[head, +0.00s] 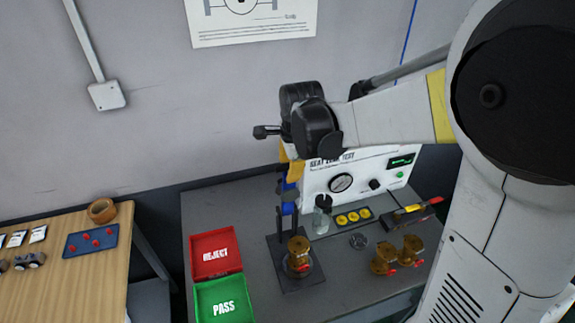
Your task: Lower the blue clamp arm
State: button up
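The blue clamp arm (290,210) shows as blue patches above the test fixture, at the back of the grey bench. It appears to stand raised, and much of it is hidden. The fixture has a dark base plate (291,279) with dark uprights. A brass valve (299,252) sits on it, below the clamp. My gripper (287,194) hangs under my black wrist, at the blue part. The dark fingers overlap the blue in this view. I cannot tell whether they touch it, or whether they are open or shut.
A white seat leak test panel (340,183) stands behind the fixture. A red REJECT tray (213,251) and green PASS tray (222,300) lie to the left. Two brass valves (396,257) stand to the right. A wooden table (85,285) is at far left.

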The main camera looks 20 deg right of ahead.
grip_shut()
